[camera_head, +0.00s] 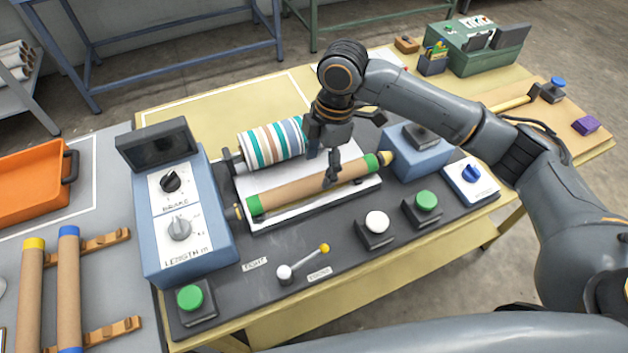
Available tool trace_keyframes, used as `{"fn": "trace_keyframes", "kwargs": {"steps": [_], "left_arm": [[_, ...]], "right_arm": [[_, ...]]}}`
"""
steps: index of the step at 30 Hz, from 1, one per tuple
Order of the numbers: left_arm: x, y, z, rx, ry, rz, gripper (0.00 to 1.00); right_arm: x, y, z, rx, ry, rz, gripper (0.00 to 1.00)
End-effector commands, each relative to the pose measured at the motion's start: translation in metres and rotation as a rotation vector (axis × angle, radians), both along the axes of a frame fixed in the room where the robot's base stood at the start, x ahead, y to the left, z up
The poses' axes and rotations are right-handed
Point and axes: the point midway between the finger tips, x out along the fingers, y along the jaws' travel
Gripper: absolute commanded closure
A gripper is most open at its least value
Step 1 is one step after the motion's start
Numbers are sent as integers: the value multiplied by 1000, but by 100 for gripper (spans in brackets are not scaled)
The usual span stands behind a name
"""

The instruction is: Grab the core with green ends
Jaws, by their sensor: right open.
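The core with green ends (300,187) is a brown tube lying slantwise over a white bed in the middle of the machine. One green end is at its left, the other at its right, beside a pale yellow tip. My right gripper (324,165) points down at the core, right of its middle. Its fingers are apart, one on the near side overlapping the tube in the picture. I cannot tell whether they touch it. My left gripper is not in view.
A striped roll (272,143) lies just behind the core. A blue control box (182,215) stands left, a blue block (414,152) right. Buttons and a lever (304,263) line the front. Two cores with yellow and blue ends (68,290) rest on wooden racks, near an orange tray (30,183).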

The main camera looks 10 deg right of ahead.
Motion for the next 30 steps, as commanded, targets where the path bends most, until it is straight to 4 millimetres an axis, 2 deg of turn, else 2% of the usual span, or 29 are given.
{"fn": "trace_keyframes", "kwargs": {"steps": [8,12,20,21,27,30], "left_arm": [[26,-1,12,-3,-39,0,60],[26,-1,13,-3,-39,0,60],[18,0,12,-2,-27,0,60],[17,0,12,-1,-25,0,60],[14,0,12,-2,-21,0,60],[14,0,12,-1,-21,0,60]], "right_arm": [[4,7,-31,-1,3,-1,34],[3,10,-48,-1,2,0,34],[4,10,-53,0,-1,1,34],[4,10,-53,0,-1,1,36],[4,10,-52,0,-1,1,77],[4,10,-52,-1,-1,1,93]]}}
